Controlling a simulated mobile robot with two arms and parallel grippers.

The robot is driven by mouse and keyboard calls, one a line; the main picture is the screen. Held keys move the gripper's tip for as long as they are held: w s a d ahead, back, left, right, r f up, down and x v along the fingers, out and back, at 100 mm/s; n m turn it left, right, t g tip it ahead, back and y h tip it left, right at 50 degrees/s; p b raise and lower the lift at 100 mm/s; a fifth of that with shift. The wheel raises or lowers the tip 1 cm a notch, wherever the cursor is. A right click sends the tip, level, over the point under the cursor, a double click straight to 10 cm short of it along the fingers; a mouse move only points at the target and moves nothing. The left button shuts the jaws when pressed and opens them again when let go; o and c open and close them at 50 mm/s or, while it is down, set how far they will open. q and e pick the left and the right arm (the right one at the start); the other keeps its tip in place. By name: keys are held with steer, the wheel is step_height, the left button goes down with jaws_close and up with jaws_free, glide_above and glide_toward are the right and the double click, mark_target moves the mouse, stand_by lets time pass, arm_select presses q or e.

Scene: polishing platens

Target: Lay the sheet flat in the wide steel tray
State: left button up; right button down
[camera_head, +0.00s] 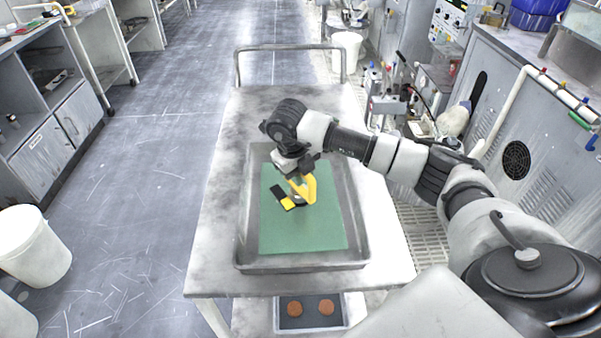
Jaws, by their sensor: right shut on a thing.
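The wide steel tray (250,262) sits on the cart top in the middle of the view. The green sheet (320,232) is inside the tray's outline, looking flat and roughly square to its walls. Whether it touches the tray floor or hangs slightly above it I cannot tell. My right gripper (297,200), with black and yellow fingers, reaches in from the right and is over the sheet's middle. It is shut on the sheet; the fingers hide the exact grip. My left gripper is not in view.
The grey cart top (212,235) is bare around the tray. A dark tray (310,322) with two brown discs is on a lower level in front. White buckets (31,245) stand at left; a machine bench (515,100) stands at right.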

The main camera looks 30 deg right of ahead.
stand_by(0.4)
steer(key=c, duration=1)
jaws_free()
steer(key=shift+o, duration=0.3)
steer(key=shift+s+f, duration=0.1)
steer(key=shift+f, duration=0.2)
step_height(320, 180, up, 11)
steer(key=a+b, duration=0.1)
steer(key=a, duration=0.1)
